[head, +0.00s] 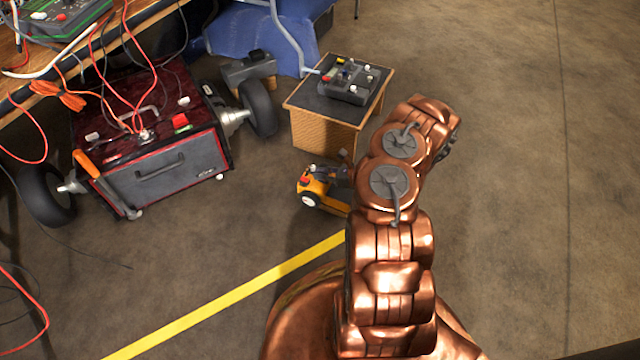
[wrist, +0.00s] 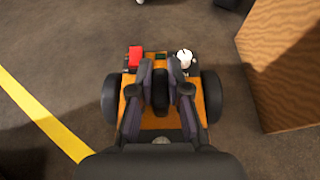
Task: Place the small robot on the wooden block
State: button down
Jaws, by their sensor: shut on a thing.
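The small robot (head: 315,188) is orange with dark wheels, a red part and a white knob. It is just in front of the wooden block (head: 326,130), partly hidden by my arm. In the wrist view the small robot (wrist: 130,112) lies directly below my gripper (wrist: 160,75), whose two dark fingers are shut on its dark middle part. I cannot tell whether its wheels touch the floor. The wooden block has a dark top and also shows at the right of the wrist view (wrist: 288,65), beside the small robot and apart from it.
A grey control box (head: 347,82) with knobs stands on the block's top, leaving bare top around it. A large red and black wheeled machine (head: 150,150) with cables stands at left, beside a wooden table (head: 10,45). A yellow line (head: 230,292) crosses the floor. The right floor is clear.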

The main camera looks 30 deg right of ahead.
jog(key=shift+w+d, duration=0.55)
jog(key=shift+w+d+f+b, duration=0.15)
jog(key=shift+w+d+b, duration=0.1)
jog(key=shift+b, duration=0.05)
notch_tip(320, 180, down, 3)
jog(key=shift+a+f+b, duration=0.1)
jog(key=shift+f+b, duration=0.05)
jog(key=shift+b, duration=0.75)
jog(key=c, duration=1.1)
grip_release()
jog(key=shift+s, duration=0.1)
jog(key=shift+c, duration=0.2)
